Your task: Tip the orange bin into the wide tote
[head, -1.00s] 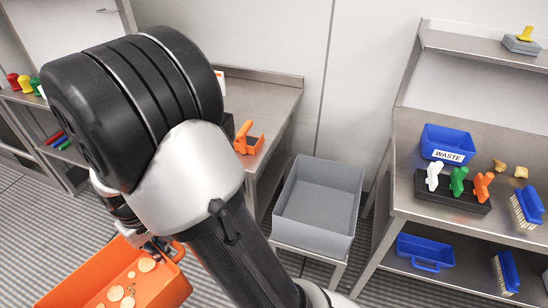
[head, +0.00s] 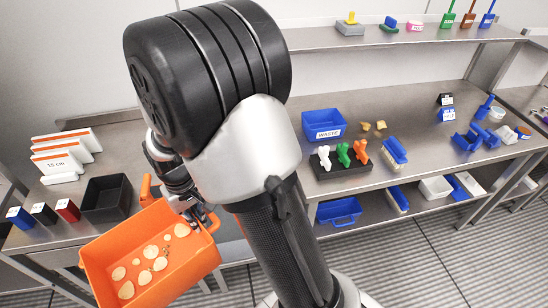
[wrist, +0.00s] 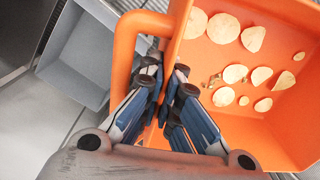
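My gripper (head: 196,214) is shut on the near side of the orange bin (head: 190,262), by its handle, and holds it up off any surface. The bin is open at the top, with several pale round chips and small crumbs inside. In the wrist view the bin (wrist: 285,120) fills the right side and my gripper's fingers (wrist: 168,92) are at its wall beside the handle loop. The wide grey tote (wrist: 85,55) is at the upper left there, apart from the bin; the part in view is empty. In the head view the tote is mostly hidden behind the bin and my arm.
A steel table with a black bin (head: 107,200) and white signs (head: 65,152) stands at the left. A steel bench at the right holds a blue waste bin (head: 324,125), a black rack of coloured tools (head: 343,170) and a blue brush (head: 394,152). Striped floor is open at lower right.

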